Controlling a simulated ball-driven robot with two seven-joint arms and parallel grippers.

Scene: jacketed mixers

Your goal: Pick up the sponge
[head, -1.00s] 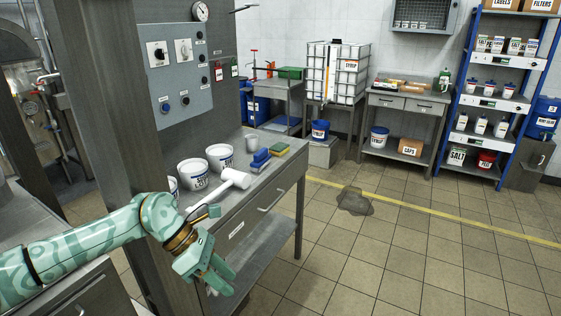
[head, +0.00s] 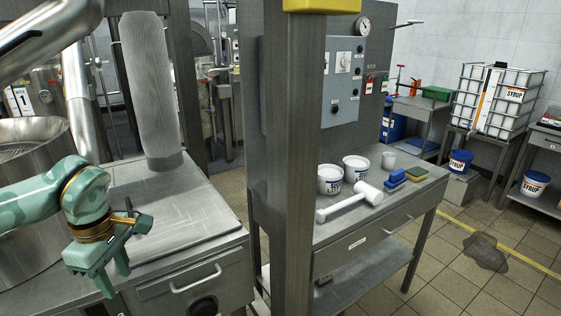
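The sponge (head: 416,174), yellow with a green top, lies at the back right of the steel worktable (head: 425,197) in the head view. A blue brush (head: 395,181) lies just left of it. My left gripper (head: 112,273) hangs at the lower left, in front of a steel cabinet and far from the sponge. Its fingers point down and look apart, with nothing seen between them. My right gripper is not in view.
A white mallet (head: 350,199) lies in front of white tubs (head: 356,168) and a small white cup (head: 389,159) on the worktable. A thick steel post (head: 292,160) stands between my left gripper and the worktable. A dark puddle (head: 485,252) lies on the floor at right.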

